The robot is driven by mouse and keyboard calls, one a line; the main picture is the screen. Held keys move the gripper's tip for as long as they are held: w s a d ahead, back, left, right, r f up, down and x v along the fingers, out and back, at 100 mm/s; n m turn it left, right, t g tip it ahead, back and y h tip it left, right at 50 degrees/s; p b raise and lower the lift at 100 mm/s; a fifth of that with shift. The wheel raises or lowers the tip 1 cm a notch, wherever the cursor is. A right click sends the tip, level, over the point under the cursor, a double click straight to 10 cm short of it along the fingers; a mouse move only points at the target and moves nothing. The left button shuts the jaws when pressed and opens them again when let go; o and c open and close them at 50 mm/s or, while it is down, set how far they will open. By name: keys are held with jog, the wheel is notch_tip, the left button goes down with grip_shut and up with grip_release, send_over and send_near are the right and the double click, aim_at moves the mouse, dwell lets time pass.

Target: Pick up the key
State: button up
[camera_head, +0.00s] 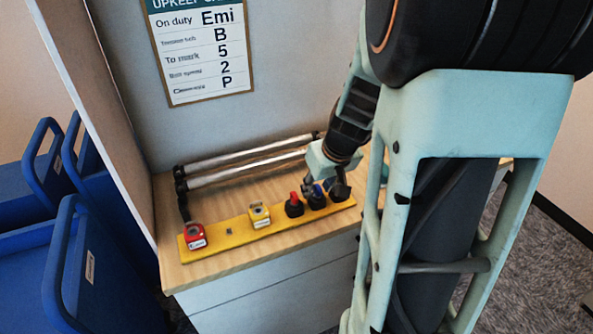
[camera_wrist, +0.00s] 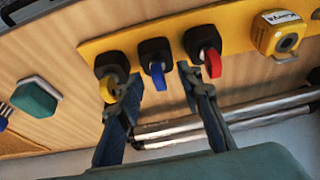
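Three keys stand in black blocks on a yellow strip: a yellow key (camera_wrist: 107,90), a blue key (camera_wrist: 158,76) and a red key (camera_wrist: 212,63) in the wrist view. In the head view the red key (camera_head: 294,196) shows; my gripper (camera_head: 320,187) partly covers the blue one and hides the yellow one. In the wrist view my gripper (camera_wrist: 160,84) is open. Its fingers are apart on either side of the blue key, with nothing held. The left finger overlaps the yellow key; the right fingertip is close to the red key. Contact cannot be told.
A yellow tagged padlock-like block (camera_head: 259,215) and a red one (camera_head: 194,236) sit on the yellow strip (camera_head: 280,225). Metal rollers (camera_head: 245,158) lie behind. A green block (camera_wrist: 36,97) is on the wooden top. A notice (camera_head: 198,50) hangs behind; blue carts (camera_head: 100,270) stand left.

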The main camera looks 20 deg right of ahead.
grip_shut()
dwell(0.5)
jog(key=shift+r, duration=0.15)
